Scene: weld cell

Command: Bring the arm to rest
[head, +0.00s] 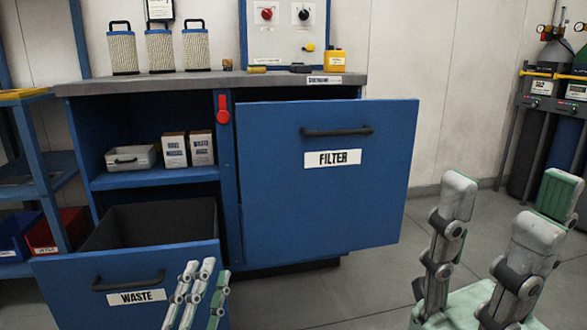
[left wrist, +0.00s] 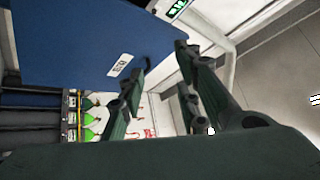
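My left gripper (head: 203,270) is low in the head view, in front of the right part of the waste drawer front (head: 190,308). Its fingers also show in the left wrist view (left wrist: 162,62), apart with nothing between them. My right gripper (head: 505,205) is at the lower right of the head view, with its thick fingers spread wide and empty. The blue filter front (head: 320,215) stands out from the cabinet, with a black handle (head: 337,131). A blue panel with a white label also shows in the left wrist view (left wrist: 80,45).
The waste drawer is pulled out and looks empty. Three filter cartridges (head: 160,50) and a yellow container (head: 335,60) stand on the bench top (head: 210,80). A blue shelf rack (head: 50,165) is at the left; gas cylinders (head: 545,130) stand at the right. Floor (head: 380,270) between is clear.

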